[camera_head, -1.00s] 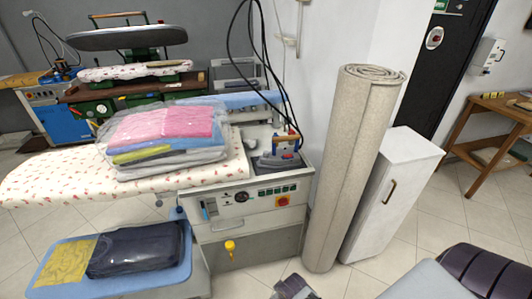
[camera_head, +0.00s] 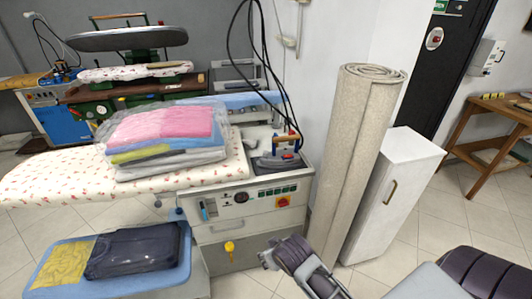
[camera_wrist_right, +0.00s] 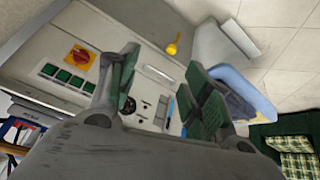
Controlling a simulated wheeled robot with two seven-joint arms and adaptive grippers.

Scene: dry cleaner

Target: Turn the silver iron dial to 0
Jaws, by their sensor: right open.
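My left gripper is out of view.
A red and yellow switch (camera_head: 283,201) and green buttons (camera_head: 276,190) sit right of the dial. A yellow valve (camera_head: 230,248) sticks out below. A rolled carpet (camera_head: 353,160) and white cabinet (camera_head: 403,190) stand right. Bagged clothes (camera_head: 160,140) lie on the board. Black cables hang above.

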